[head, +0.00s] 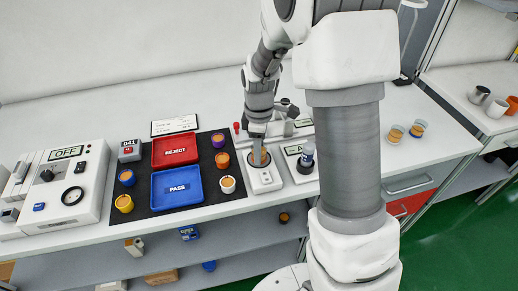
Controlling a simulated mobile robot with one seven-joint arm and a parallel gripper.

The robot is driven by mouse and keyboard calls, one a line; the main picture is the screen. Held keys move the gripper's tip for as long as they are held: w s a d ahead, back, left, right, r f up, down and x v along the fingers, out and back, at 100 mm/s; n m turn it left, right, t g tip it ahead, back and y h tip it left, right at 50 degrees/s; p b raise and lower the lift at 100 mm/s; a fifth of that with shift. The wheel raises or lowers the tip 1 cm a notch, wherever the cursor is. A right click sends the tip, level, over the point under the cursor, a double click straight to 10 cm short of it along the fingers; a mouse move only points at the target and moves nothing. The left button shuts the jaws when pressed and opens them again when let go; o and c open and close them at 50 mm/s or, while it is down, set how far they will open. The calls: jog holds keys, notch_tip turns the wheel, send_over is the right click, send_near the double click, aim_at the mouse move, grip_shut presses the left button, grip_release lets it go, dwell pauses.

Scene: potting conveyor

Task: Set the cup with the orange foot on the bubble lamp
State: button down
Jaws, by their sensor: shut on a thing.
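My gripper (258,144) points down over a white unit with a round top, which may be the bubble lamp (264,182). It is shut on a small cup with an orange-brown inside (260,158), right at the top of that unit. I cannot tell whether the cup touches the unit or is just above it. The cup's foot is hidden, so its colour does not show.
A black mat (148,210) left of the gripper bears a red REJECT tray (175,148), a blue PASS tray (178,186) and several cups. The bench's back left is clear.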

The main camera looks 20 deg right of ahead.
jog(key=shift+f, duration=0.15)
jog(key=shift+c, duration=1.4)
grip_release()
notch_tip(320, 180, up, 12)
jog(key=p, duration=0.2)
jog(key=s+r+m+t, duration=0.2)
jog(key=s+r+m, duration=0.3)
jog(key=s, duration=0.5)
jog(key=s+r+m+t, duration=0.3)
jog(key=s+r+m, duration=0.2)
jog(key=s+m, duration=0.3)
jog(key=shift+s+r+t, duration=0.3)
jog(key=shift+s+r, duration=0.1)
jog(key=shift+s, duration=0.8)
